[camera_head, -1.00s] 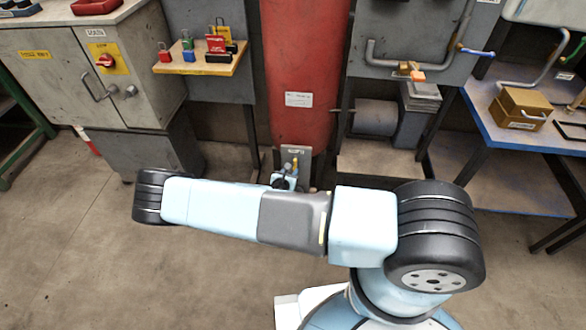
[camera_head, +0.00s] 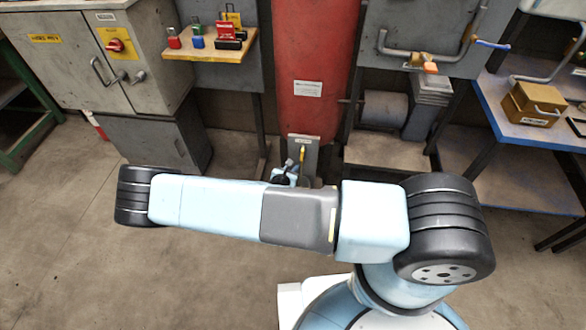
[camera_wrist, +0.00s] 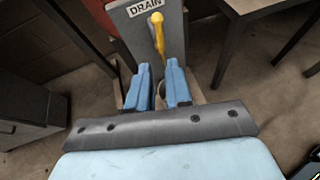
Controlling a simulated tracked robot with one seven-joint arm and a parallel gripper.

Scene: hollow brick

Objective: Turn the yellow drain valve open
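The yellow drain valve (camera_wrist: 157,32) shows in the wrist view as a yellow lever in front of a grey plate marked DRAIN (camera_wrist: 135,28). The lever hangs roughly upright in the picture, its lower end near my fingertips. My gripper (camera_wrist: 159,70) has two blue fingers with a gap between them. The gap lies just below the lever in the picture; I cannot tell whether the fingers touch it. In the head view the valve (camera_head: 303,153) is a small yellow spot below the red tank (camera_head: 310,60), with my gripper (camera_head: 287,168) beside it to the lower left, partly hidden by my arm.
A grey cabinet (camera_head: 75,65) with a red knob stands at the left. A small shelf (camera_head: 200,55) holds several padlocks. A grey panel with a pipe and blue lever (camera_head: 490,43) is on the right, with a blue-topped table (camera_head: 500,120) beyond. Open floor lies left and right.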

